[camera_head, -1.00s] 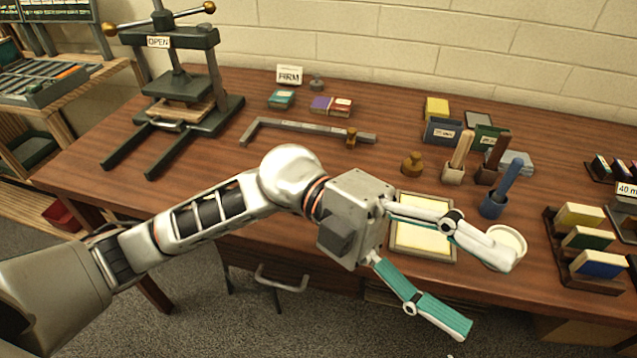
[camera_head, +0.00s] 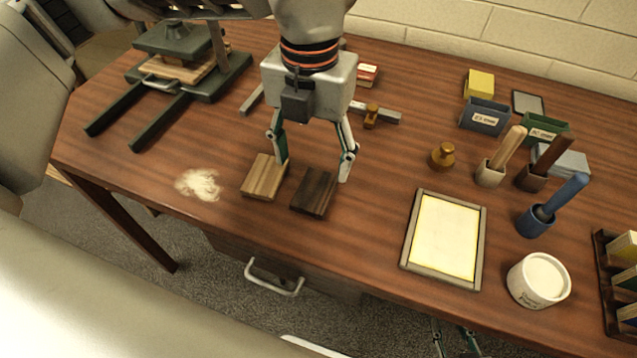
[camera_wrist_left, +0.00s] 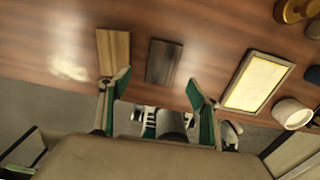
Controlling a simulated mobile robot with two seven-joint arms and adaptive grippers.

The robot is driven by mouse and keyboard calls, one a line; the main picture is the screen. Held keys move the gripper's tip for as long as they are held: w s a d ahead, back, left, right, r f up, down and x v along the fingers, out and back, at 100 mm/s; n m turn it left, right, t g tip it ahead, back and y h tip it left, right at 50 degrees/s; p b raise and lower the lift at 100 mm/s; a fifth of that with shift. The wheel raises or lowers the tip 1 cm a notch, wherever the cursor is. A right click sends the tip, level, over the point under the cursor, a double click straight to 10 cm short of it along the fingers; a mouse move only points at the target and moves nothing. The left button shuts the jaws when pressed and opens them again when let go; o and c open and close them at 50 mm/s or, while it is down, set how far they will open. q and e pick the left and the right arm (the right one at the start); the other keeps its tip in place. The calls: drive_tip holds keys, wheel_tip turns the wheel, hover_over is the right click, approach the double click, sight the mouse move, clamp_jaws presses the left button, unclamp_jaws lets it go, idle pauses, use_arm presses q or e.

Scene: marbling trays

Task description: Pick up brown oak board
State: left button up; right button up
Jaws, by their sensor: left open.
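Two small wooden boards lie side by side on the table near its front edge. The dark brown board (camera_head: 315,194) is on the right, and it also shows in the left wrist view (camera_wrist_left: 163,62). The lighter tan board (camera_head: 263,178) is on the left, and it also shows in the left wrist view (camera_wrist_left: 113,50). My left gripper (camera_head: 314,168) points down over them, open and empty, its fingers either side of the dark board's far end. In the left wrist view the dark board lies ahead between the fingertips (camera_wrist_left: 157,88). My right gripper (camera_head: 455,342) shows only partly at the bottom edge.
A pale powdery patch (camera_head: 199,184) lies left of the boards. A framed tray (camera_head: 408,240) and a white tub (camera_head: 539,281) stand to the right. A brass weight (camera_head: 442,156) and handled tools are behind them. A press (camera_head: 150,122) stands at the back left.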

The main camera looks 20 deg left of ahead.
sight(314, 191)
use_arm(q)
wheel_tip(314, 191, down, 7)
drive_tip(key=shift+s+d+b, duration=0.1)
drive_tip(key=shift+d+b, duration=0.05)
drive_tip(key=shift+b, duration=0.2)
drive_tip(key=c, duration=1.2)
